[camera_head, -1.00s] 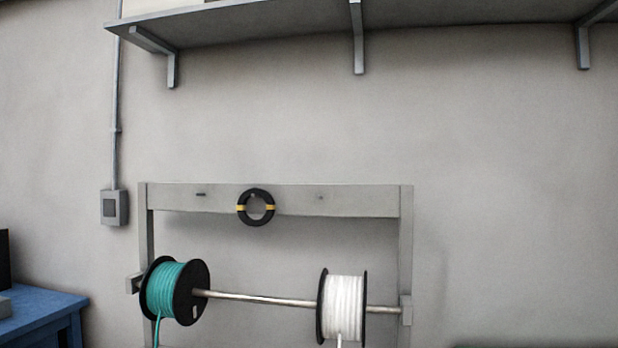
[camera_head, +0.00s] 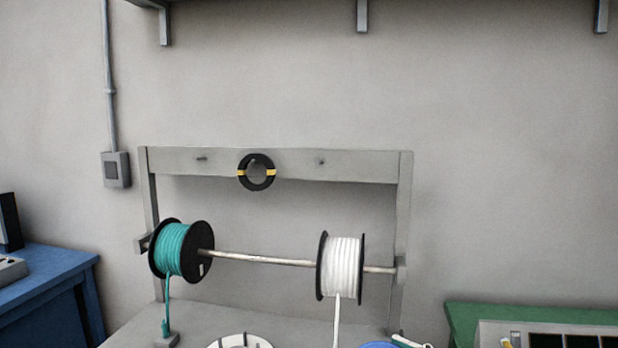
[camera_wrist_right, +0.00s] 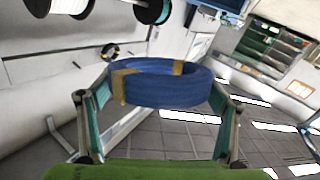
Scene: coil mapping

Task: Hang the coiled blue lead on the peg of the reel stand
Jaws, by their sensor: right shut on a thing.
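The coiled blue lead (camera_wrist_right: 168,92), bound with tan-yellow tape, is held in my right gripper (camera_wrist_right: 160,100) in the right wrist view. The fingers are at its two sides. The grey reel stand (camera_head: 365,167) is in the head view, with a crossbar along its top. A left peg (camera_head: 202,158) and a right peg (camera_head: 321,161) on the crossbar are bare. A black coil with yellow tape (camera_head: 243,173) hangs between them. In the wrist view the stand is beyond the blue coil, at upper left. My left gripper is not in view.
A teal reel (camera_head: 172,250) and a white reel (camera_head: 341,265) sit on the stand's rod. A blue bench (camera_head: 45,290) is at left, a green surface (camera_head: 470,312) at right. A ring-shaped white thing (camera_head: 240,342) and a blue edge (camera_head: 380,345) are cut off below.

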